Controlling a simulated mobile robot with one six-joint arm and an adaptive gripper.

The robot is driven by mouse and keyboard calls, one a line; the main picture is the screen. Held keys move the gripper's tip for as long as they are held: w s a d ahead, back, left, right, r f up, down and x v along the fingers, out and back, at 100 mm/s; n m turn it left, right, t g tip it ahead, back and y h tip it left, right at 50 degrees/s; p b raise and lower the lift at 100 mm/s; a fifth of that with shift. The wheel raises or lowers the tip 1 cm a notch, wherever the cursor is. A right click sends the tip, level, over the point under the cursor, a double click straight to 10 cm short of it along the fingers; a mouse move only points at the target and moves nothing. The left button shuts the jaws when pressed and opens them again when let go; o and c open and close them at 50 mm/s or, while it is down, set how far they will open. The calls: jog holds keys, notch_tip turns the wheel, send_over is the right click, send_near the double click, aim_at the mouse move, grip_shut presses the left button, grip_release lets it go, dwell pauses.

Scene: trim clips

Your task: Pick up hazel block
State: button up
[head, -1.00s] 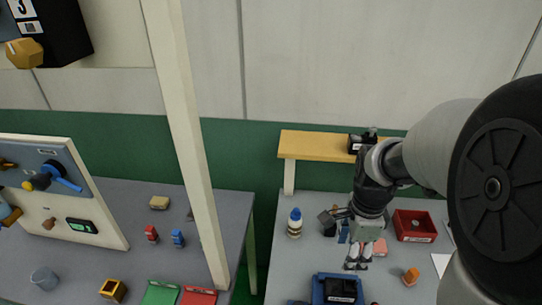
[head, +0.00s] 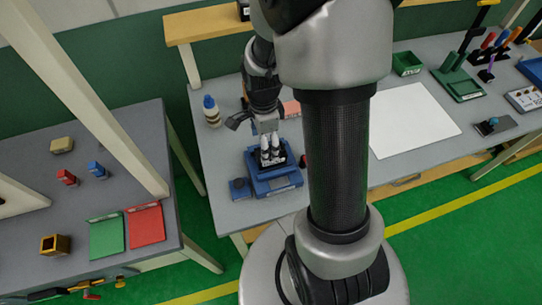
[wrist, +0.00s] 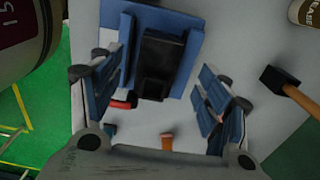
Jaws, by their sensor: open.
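I cannot tell for certain which piece is the hazel block. A small orange-brown piece (wrist: 167,141) stands on the grey table in the wrist view, low between my fingers and apart from them. A tan block (head: 62,145) lies on the left table in the head view. My gripper (head: 271,159) is open, above the blue fixture (head: 258,187) with its black insert. In the wrist view, the open fingers of my gripper (wrist: 160,98) stand to either side of the fixture's near end, with nothing visibly held. My arm hides part of the table in the head view.
A white sheet (head: 412,120) lies to the right. A post (head: 95,110) crosses the left table.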

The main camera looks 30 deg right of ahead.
aim_at(283, 159)
notch_tip(283, 159, down, 5)
jog(key=shift+f+b, duration=0.15)
jog(key=shift+b, duration=0.75)
jog(key=c, duration=1.2)
jog(key=shift+r, duration=0.2)
